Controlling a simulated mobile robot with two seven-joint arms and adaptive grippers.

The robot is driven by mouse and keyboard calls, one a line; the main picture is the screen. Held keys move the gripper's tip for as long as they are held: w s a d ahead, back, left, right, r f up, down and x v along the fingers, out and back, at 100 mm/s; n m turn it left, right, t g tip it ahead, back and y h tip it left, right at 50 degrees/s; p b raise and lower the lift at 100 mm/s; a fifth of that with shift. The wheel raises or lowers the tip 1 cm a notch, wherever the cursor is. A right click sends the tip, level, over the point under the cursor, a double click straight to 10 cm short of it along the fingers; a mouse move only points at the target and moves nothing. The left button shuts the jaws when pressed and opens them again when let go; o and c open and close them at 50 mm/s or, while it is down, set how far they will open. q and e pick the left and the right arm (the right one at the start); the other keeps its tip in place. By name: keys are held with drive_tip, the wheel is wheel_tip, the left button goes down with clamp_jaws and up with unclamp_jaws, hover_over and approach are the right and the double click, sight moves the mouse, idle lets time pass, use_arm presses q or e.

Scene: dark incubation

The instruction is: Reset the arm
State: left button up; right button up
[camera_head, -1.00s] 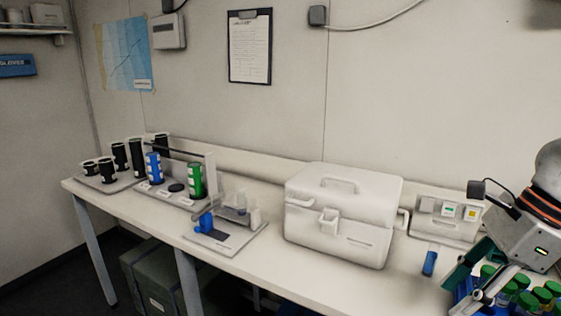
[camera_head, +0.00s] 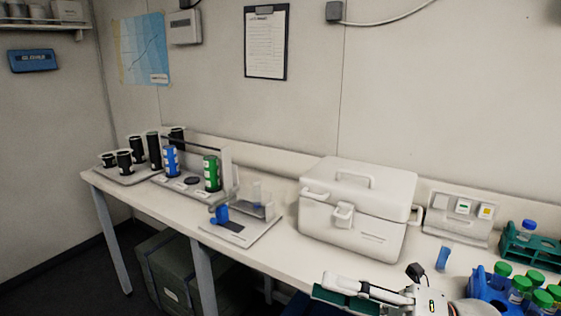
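My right gripper (camera_head: 347,300) is at the bottom edge, in front of the white lidded box. One finger with a dark green pad shows clearly, swung out from the gripper body; the other side is cut off by the frame. I see nothing held in it. My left gripper is not in view. The task line names no object.
Behind the gripper stands the white box (camera_head: 357,222). To the right are a blue rack (camera_head: 480,284) of green-capped tubes, a green rack (camera_head: 530,246) with a blue-capped tube, and a small blue piece (camera_head: 443,258). Black canisters (camera_head: 154,152) stand at left.

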drive_tip(key=w+d+f+m+t+h, duration=0.25)
drive_tip(key=f+m+t+h, duration=0.2)
drive_tip(key=f+m, duration=0.35)
drive_tip(key=w+d+f+m+t+h, duration=0.1)
drive_tip(key=d+f+m+t+h, duration=0.35)
drive_tip(key=m, duration=0.45)
drive_tip(key=w+d+f+m+t+h, duration=0.2)
drive_tip(key=f+m+t+h, duration=0.25)
drive_tip(key=f+m, duration=0.45)
drive_tip(key=s+d+f+m+g+h, duration=0.1)
drive_tip(key=s+f+m+g+h, duration=0.1)
drive_tip(key=s+f, duration=0.5)
drive_tip(key=s+d+f+m+g+h, duration=0.1)
drive_tip(key=s+f+m+g, duration=0.3)
drive_tip(key=f, duration=1.1)
drive_tip(key=s+m+h, duration=0.1)
drive_tip(key=s+m, duration=0.1)
drive_tip(key=s, duration=0.1)
drive_tip(key=shift+d+m, duration=0.25)
drive_tip(key=shift+m, duration=0.15)
drive_tip(key=shift+r+h, duration=0.1)
drive_tip(key=shift+h, duration=0.15)
